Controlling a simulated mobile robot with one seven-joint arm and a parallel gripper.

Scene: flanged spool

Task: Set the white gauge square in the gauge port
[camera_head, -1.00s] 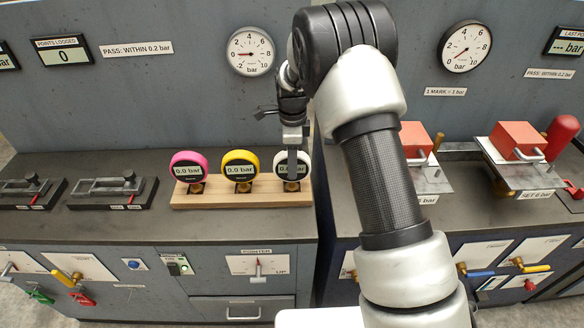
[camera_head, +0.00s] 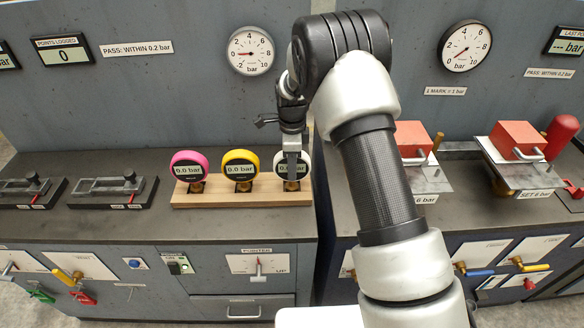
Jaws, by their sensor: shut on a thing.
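The white gauge (camera_head: 304,166) stands upright at the right end of the wooden rack. Its dial face is partly hidden by a finger of my gripper (camera_head: 292,165). My gripper reaches down from above and is shut on the white gauge, which still sits in its place in the rack. Its lower part shows brass just above the wood. I cannot tell which of the fittings in view is the gauge port.
A pink gauge (camera_head: 188,166) and a yellow gauge (camera_head: 240,166) stand left of the white one in the wooden rack (camera_head: 225,198). Two black clamp fixtures (camera_head: 112,192) lie further left. Red blocks on plates (camera_head: 517,140) stand at right. A panel with a dial (camera_head: 250,50) rises behind.

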